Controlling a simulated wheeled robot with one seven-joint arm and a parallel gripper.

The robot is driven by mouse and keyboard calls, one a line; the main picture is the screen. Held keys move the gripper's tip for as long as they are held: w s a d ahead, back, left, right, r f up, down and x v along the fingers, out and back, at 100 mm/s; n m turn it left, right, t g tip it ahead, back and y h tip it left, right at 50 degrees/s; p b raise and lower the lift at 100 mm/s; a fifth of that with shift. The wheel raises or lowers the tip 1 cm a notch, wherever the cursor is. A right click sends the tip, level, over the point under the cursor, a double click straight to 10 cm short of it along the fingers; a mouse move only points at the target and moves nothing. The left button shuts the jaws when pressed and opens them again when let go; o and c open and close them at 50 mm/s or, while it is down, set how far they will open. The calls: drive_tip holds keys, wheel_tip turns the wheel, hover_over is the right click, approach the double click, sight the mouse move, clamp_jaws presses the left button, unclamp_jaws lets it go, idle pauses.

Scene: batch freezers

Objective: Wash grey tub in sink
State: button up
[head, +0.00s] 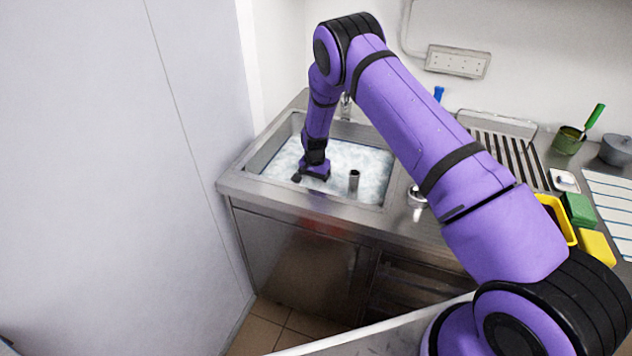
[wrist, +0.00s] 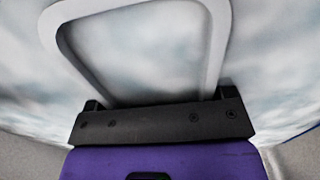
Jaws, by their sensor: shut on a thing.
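The sink (head: 256,160) is filled with white, foamy water. My gripper (head: 311,174) points down at the water surface in the left part of the sink, with its fingertips hidden. The rest of the tub is hidden by the foam, and the tub cannot be made out in the head view.
A dark-topped standpipe (head: 354,181) rises from the water right of my gripper. A tap (head: 346,107) stands behind. A metal cup (head: 417,197), drain rack (head: 505,147), yellow container (head: 570,232), green sponge (head: 579,209) and yellow sponge (head: 597,247) lie right. A tall pale wall is close left.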

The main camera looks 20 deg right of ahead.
drive_tip(key=shift+a, duration=0.8)
drive_tip(key=shift+d, duration=2)
wheel_tip(320, 180, up, 18)
drive_tip(key=shift+f, duration=0.2)
idle(0.4)
drive_tip(key=shift+r, duration=0.1)
idle(1.0)
drive_tip(key=shift+r, duration=1.4)
